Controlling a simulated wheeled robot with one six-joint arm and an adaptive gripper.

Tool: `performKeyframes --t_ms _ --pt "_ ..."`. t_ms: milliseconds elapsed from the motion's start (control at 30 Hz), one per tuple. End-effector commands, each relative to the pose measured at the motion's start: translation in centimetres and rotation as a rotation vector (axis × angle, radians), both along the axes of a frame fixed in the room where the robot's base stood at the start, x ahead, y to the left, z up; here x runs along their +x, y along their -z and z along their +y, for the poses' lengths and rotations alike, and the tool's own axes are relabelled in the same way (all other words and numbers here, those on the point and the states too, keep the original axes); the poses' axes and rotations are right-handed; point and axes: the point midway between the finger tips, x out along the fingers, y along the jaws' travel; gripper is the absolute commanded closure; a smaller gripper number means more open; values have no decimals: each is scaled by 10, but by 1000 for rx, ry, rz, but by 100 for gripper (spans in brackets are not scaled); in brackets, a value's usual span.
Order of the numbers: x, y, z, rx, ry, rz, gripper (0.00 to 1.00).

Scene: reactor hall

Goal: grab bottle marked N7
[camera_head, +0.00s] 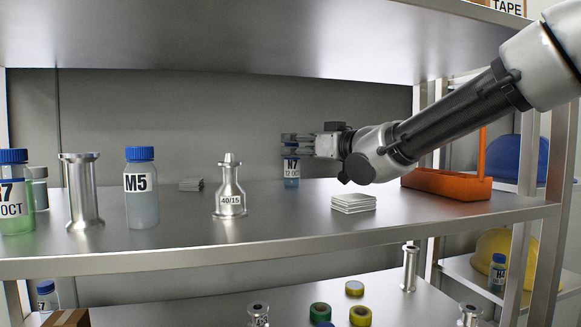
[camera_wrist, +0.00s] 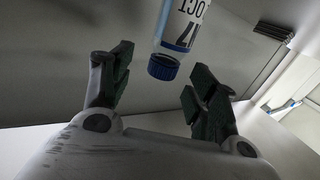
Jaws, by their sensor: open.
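The bottle marked N7 (camera_head: 291,170) stands upright toward the back of the middle shelf, with a blue cap and a white label that also reads 12 OCT. My gripper (camera_head: 291,143) is at its top from the right, and the fingers partly hide the cap. In the wrist view the bottle (camera_wrist: 184,30) shows with its blue cap toward my gripper (camera_wrist: 163,72). The two dark-padded fingers are open, one on either side of the cap, with visible gaps. I cannot tell exactly how deep the cap lies between them.
The shelf (camera_head: 300,240) also holds an M5 bottle (camera_head: 140,190), a metal flask marked 40/15 (camera_head: 229,195), a metal spool (camera_head: 82,195), stacked plates (camera_head: 353,203) and an orange carrier (camera_head: 450,184). A similar bottle (camera_head: 14,195) is cut off at left. Another shelf (camera_head: 230,40) lies overhead.

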Motion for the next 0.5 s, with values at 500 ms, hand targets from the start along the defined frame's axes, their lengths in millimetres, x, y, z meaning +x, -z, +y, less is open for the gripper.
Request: performKeyframes --t_ms 500 --pt "22 -1 23 1 0 1 48"
